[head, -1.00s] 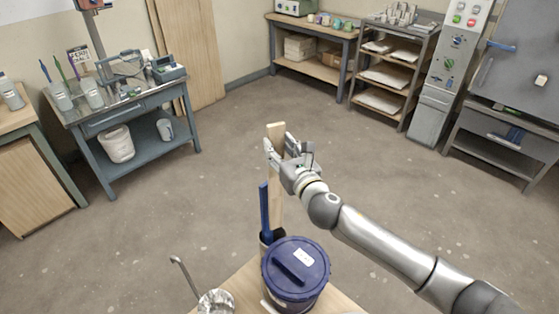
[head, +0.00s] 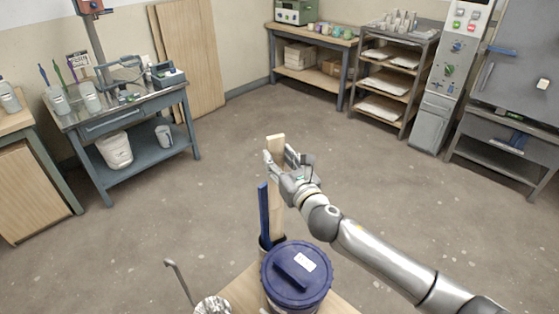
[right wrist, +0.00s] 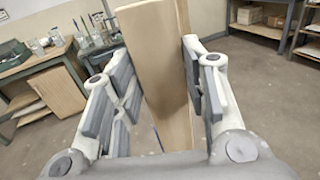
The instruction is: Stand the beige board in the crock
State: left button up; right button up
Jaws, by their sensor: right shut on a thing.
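The beige board (head: 277,212) is a long pale wooden strip, close to upright. My right gripper (head: 279,162) is shut on its upper part, with the top end sticking out above the fingers. In the right wrist view the board (right wrist: 160,60) stands between the two fingers (right wrist: 160,95). The dark crock (head: 262,247) is behind the blue lidded bucket, mostly hidden by it. A blue strip (head: 264,210) stands in the crock. The board's lower end meets the crock's mouth beside the blue strip; how deep it reaches is hidden. My left gripper is not in view.
The blue lidded bucket (head: 315,275) stands just in front of the crock on a small wooden table (head: 245,288). A metal container with a ladle (head: 178,278) is at its left. Benches and shelves line the walls; the floor between is clear.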

jog(key=shift+f+b, duration=0.55)
jog(key=shift+f, duration=0.2)
jog(key=shift+f+b, duration=1.2)
jog(key=shift+f, duration=0.7)
